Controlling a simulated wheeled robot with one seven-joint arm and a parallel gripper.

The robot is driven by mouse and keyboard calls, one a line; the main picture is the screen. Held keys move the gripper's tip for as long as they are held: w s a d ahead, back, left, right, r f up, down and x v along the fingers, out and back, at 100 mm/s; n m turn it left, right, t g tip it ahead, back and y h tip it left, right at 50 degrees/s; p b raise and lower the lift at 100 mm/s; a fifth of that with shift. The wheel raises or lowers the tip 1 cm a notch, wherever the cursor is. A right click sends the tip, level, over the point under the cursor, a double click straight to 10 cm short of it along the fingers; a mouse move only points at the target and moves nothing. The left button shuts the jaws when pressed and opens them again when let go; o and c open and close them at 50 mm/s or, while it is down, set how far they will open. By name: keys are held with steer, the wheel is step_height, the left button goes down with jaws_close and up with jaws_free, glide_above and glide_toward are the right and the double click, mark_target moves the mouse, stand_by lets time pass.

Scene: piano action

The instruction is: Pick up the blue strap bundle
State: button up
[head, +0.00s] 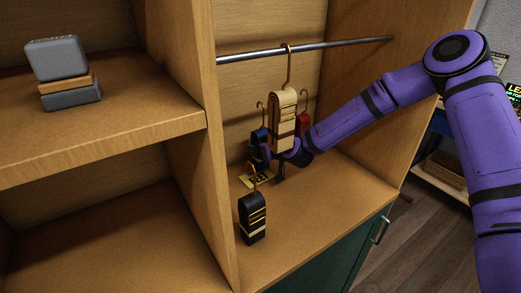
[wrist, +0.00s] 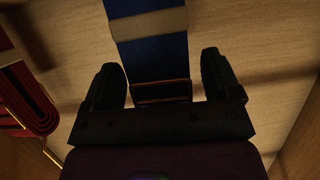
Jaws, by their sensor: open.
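The blue strap bundle (head: 259,136) has a hook at its top and sits behind the tan hanging bundle in the head view, partly hidden. In the wrist view the blue strap bundle (wrist: 152,50) shows a pale band across it and lies between the two open fingers. My gripper (wrist: 162,85) is open, with a finger on each side of the bundle and gaps showing. In the head view my gripper (head: 279,158) is beneath the tan bundle, close to the blue one, its fingers mostly hidden.
A tan bundle (head: 283,118) hangs from the metal rod (head: 300,51) in front of the blue one. A red bundle (head: 303,123) stands to the right. A black bundle (head: 252,218) stands nearer the front, left. A yellow label (head: 258,177) lies on the shelf floor.

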steer(key=shift+w+a+f, duration=0.2)
steer(key=shift+w+a, duration=0.1)
steer(key=shift+w, duration=0.05)
steer(key=c, duration=1.1)
steer(key=shift+d+r, duration=0.1)
steer(key=shift+r, duration=0.05)
